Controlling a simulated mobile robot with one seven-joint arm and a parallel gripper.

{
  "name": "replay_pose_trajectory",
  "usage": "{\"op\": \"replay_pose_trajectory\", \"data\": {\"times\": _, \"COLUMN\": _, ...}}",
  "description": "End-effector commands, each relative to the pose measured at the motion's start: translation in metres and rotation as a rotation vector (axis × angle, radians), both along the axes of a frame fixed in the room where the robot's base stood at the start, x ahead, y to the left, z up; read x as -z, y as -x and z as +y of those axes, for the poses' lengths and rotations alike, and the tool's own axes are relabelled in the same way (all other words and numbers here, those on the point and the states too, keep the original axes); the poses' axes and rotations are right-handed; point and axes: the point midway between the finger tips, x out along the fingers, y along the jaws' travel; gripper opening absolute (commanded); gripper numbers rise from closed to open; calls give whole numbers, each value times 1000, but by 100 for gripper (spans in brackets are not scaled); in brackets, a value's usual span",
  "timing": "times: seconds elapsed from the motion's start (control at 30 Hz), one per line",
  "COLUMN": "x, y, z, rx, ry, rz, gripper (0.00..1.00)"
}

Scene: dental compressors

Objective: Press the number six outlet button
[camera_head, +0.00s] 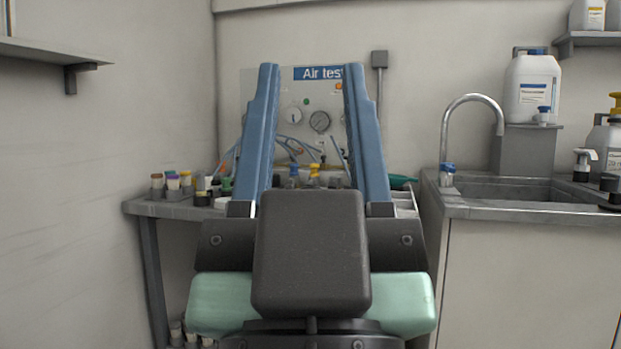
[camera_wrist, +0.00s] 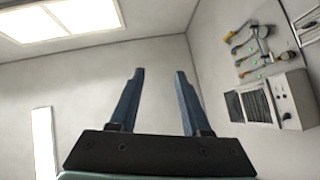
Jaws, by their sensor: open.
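My gripper (camera_head: 311,68) is raised in front of my body with its two blue fingers wide apart and nothing between them. It also shows open and empty in the wrist view (camera_wrist: 160,72), pointing toward bare wall. Beyond the fingers in the head view, a pale "Air test" panel (camera_head: 319,74) hangs on the back wall, with round gauges (camera_head: 320,121), a green spot (camera_head: 306,101) and an orange one (camera_head: 339,86). The fingers cover parts of this panel. I cannot make out a number six or tell which part is the outlet button.
A bench (camera_head: 180,209) with several small capped containers stands behind my gripper at left. A sink counter (camera_head: 520,211) with a curved tap (camera_head: 474,98) is at right. In the wrist view, a white vented box (camera_wrist: 272,104) and fittings with green spots are on the right wall.

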Motion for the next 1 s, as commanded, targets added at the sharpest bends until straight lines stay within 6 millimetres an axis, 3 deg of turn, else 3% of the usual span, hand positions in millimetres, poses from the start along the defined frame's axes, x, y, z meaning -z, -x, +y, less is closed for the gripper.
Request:
{"op": "replay_pose_trajectory", "data": {"times": 0.4, "x": 0, "y": -1, "z": 0, "rx": 0, "ry": 0, "rz": 3, "gripper": 48}}
{"op": "replay_pose_trajectory", "data": {"times": 0.43, "x": 0, "y": -1, "z": 0, "rx": 0, "ry": 0, "rz": 3, "gripper": 46}}
{"op": "replay_pose_trajectory", "data": {"times": 0.7, "x": 0, "y": -1, "z": 0, "rx": 0, "ry": 0, "rz": 2, "gripper": 0}}
{"op": "replay_pose_trajectory", "data": {"times": 1.0, "x": 0, "y": -1, "z": 0, "rx": 0, "ry": 0, "rz": 2, "gripper": 0}}
